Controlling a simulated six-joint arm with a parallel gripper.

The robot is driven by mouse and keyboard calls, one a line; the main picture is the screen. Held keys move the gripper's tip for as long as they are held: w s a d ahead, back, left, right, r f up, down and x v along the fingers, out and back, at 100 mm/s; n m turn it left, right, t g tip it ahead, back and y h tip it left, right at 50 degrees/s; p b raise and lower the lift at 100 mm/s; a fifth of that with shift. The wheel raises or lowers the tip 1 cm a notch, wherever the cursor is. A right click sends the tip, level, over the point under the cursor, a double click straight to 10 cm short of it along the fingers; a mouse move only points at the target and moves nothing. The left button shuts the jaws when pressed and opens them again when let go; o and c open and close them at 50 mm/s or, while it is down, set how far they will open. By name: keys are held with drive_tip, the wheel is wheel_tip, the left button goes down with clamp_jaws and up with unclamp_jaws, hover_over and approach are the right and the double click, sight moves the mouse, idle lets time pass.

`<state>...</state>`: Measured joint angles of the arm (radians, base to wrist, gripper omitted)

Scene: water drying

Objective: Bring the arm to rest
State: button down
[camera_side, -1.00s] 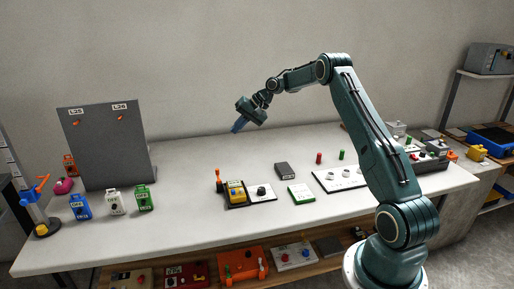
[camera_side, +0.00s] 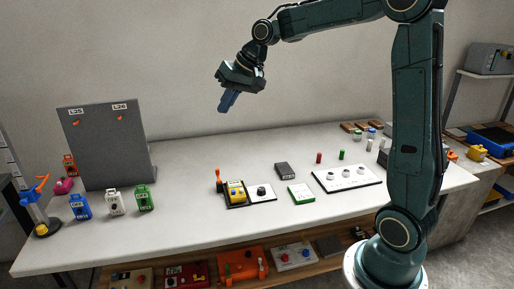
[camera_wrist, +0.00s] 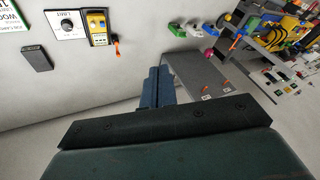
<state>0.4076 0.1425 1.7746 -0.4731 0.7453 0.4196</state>
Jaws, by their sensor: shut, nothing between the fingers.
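My gripper (camera_side: 227,103) hangs in the air above the back of the white table (camera_side: 185,225), tilted down to the left. Its blue fingers are together and hold nothing. In the wrist view the closed fingers of my gripper (camera_wrist: 158,75) stick out past the dark wrist plate, apart from everything around them. My arm stands upright at the right of the table, with its upper part reaching left.
A grey board (camera_side: 105,145) with two orange hooks stands at the left; small blue, white and green boxes are before it. A yellow device (camera_side: 236,193), a dark box (camera_side: 285,169) and a white panel (camera_side: 347,177) lie mid-table. The air around my gripper is clear.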

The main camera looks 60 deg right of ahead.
drive_tip(key=s+a+r+n+h, duration=0.1)
drive_tip(key=s+a, duration=0.3)
drive_tip(key=s, duration=0.3)
drive_tip(key=s+a+r+n, duration=0.1)
drive_tip(key=s+a+n, duration=0.1)
drive_tip(key=s+a, duration=0.35)
drive_tip(key=s+f+n, duration=0.1)
drive_tip(key=s+f, duration=0.1)
drive_tip(key=s, duration=0.5)
drive_tip(key=s+f+h, duration=0.1)
drive_tip(key=s+f, duration=0.1)
drive_tip(key=s, duration=0.6)
drive_tip(key=shift+s+f+n, duration=0.15)
drive_tip(key=shift+f+n, duration=0.15)
drive_tip(key=shift+n, duration=0.1)
